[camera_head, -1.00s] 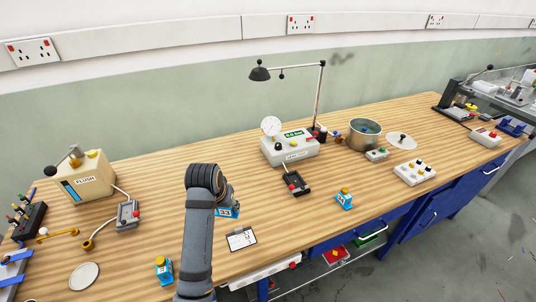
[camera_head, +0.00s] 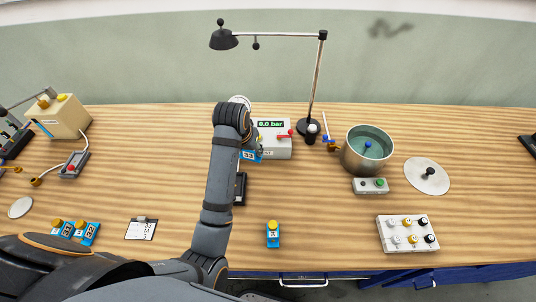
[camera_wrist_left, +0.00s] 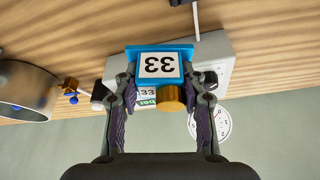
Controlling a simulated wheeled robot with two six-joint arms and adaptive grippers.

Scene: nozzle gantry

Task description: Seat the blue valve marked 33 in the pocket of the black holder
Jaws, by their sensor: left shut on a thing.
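The blue valve marked 33 (camera_head: 251,157) is in my left gripper (camera_head: 245,148), in front of the white gauge box. In the left wrist view its white 33 label (camera_wrist_left: 159,65) appears upside down, with a brass-coloured knob (camera_wrist_left: 171,98) below it. The left gripper's fingers (camera_wrist_left: 164,88) are shut on the valve's sides. The black holder (camera_head: 241,189) lies on the bench in front of the gauge box. My left arm covers most of it, and its pocket is hidden. The valve appears above and beyond it; I cannot tell the exact height. My right gripper is out of view.
The gauge box (camera_head: 273,139) has a display reading 0.0 bar. A lamp (camera_head: 315,80) and a water pot (camera_head: 368,150) stand to its right. A blue valve (camera_head: 273,235) stands near the front edge; two more are at lower left. A clipboard (camera_head: 140,229) lies between them.

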